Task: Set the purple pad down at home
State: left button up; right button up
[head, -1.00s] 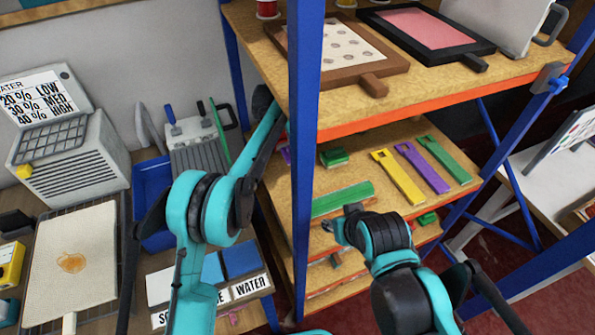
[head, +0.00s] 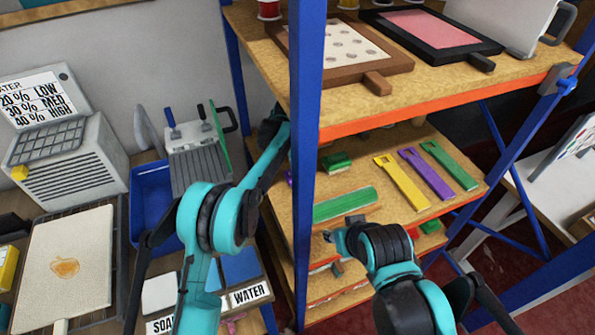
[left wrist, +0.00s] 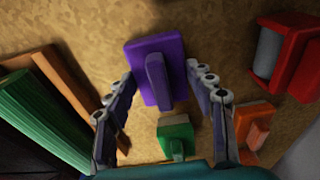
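The purple pad (left wrist: 168,65), a flat block with a raised handle, shows in the left wrist view over the wooden shelf. My left gripper (left wrist: 160,72) has its fingers spread on either side of it, near the pad's edges and clear of the handle. I cannot tell whether the pad rests fully on the shelf. In the head view my left gripper is hidden behind the blue post; a bit of purple (head: 288,178) shows beside the post. My right gripper (head: 338,238) is in front of the lower shelves; its fingers are too small to judge.
A green pad (left wrist: 175,138), an orange pad (left wrist: 254,126) and a red holder with a grey roller (left wrist: 292,62) lie near the purple pad. A long green piece (head: 345,204) and yellow, purple and green strips lie on the middle shelf. The blue post (head: 305,150) stands in front.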

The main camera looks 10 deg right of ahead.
pick_arm(q)
jog(key=o, duration=0.3)
jog(key=shift+w+f, duration=0.1)
jog(key=shift+f, duration=0.05)
jog(key=shift+f, duration=0.1)
jog(key=r, duration=0.2)
jog(key=r+p, duration=0.1)
jog(key=r, duration=0.1)
jog(key=r+p, duration=0.1)
jog(key=r, duration=0.1)
jog(key=shift+w+a+r, duration=0.1)
jog(key=shift+w+r, duration=0.15)
jog(key=shift+r, duration=0.05)
jog(key=shift+a+r+p, duration=0.1)
jog(key=shift+r+p, duration=0.25)
jog(key=shift+r, duration=0.3)
jog(key=shift+f, duration=0.1)
